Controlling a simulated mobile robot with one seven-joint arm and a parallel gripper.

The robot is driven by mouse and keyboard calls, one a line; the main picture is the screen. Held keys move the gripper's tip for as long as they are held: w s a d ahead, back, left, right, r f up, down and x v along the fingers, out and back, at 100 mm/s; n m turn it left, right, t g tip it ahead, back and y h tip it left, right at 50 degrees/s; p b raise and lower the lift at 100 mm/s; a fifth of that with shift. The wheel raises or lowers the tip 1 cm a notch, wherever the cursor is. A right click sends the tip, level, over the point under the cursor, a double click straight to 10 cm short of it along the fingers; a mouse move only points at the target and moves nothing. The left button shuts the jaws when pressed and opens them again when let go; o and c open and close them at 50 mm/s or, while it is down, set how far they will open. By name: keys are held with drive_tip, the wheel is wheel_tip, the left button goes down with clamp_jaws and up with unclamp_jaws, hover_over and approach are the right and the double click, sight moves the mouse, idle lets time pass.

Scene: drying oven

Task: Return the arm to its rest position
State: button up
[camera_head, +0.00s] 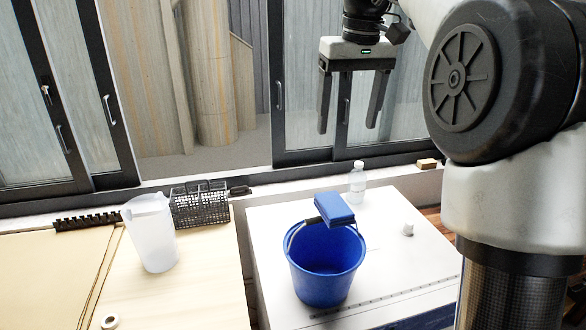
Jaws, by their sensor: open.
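My gripper (350,112) hangs at the top centre, its two dark fingers pointing down and spread wide apart. It is open and holds nothing. It is high in the picture, in front of the window, apart from the things on the tables. My arm comes in from the upper right, with a large joint and a pale link filling the right side of the picture. No drying oven can be made out in this view.
A blue bucket (324,278) with a blue block-like item (334,208) at its rim stands on a white surface (400,262). A clear bottle (357,180) stands behind. At left are a translucent jug (152,234), dark basket (200,208) and tape roll (110,322).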

drive_tip(key=s+a+f+m+t, duration=0.1)
drive_tip(key=s+f+t, duration=0.15)
drive_tip(key=s, duration=1.15)
drive_tip(key=s+f+m+t, duration=0.1)
drive_tip(key=s+f, duration=1.1)
drive_tip(key=shift+d+f+m, duration=0.2)
drive_tip(key=shift+f+m, duration=0.05)
drive_tip(key=shift+m, duration=0.05)
